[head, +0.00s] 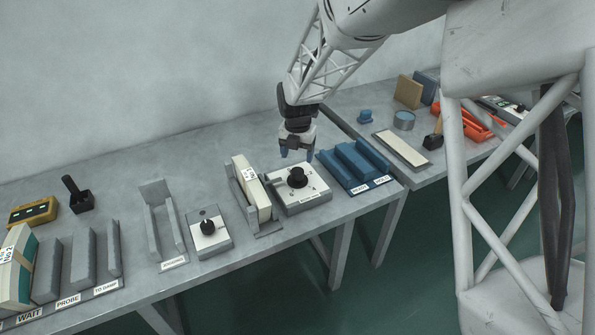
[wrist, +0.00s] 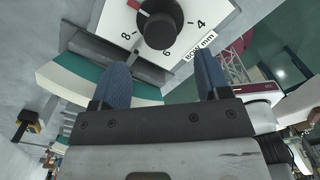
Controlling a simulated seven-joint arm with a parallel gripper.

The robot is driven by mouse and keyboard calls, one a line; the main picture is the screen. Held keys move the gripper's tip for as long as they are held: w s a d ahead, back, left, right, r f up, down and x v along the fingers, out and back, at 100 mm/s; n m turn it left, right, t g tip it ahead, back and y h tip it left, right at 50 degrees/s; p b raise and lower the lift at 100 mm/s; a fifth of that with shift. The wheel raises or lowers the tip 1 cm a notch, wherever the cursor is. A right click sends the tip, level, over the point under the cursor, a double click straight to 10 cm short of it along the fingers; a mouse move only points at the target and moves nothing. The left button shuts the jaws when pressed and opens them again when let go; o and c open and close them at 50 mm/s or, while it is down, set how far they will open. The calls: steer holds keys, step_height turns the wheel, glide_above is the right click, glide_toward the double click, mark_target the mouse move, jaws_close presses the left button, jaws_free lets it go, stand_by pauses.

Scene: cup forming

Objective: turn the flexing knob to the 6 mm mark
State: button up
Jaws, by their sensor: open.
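The flexing knob (wrist: 158,24) is a round black knob on a white dial plate (wrist: 112,22) marked "BOW mm". The numbers 8, 6 and 4 show around its lower side in the wrist view. A red mark shows at the knob's upper left; I cannot tell which number the knob points to. In the head view the knob (head: 298,177) stands on a white box (head: 307,196). My gripper (head: 297,152) is above the box, apart from the knob. In the wrist view its two blue fingers (wrist: 162,74) are spread with nothing between them.
A grey holder with a cream and teal block (head: 251,186) stands close left of the box, a blue slotted rack (head: 353,167) close right. A smaller box with a black knob (head: 209,228) is farther left. A grey cradle (head: 160,222) stands beyond it.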

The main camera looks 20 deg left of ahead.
mark_target(298, 170)
steer(key=shift+f, duration=3.55)
steer(key=shift+c, duration=0.5)
steer(key=c, duration=0.8)
steer(key=shift+c, duration=0.2)
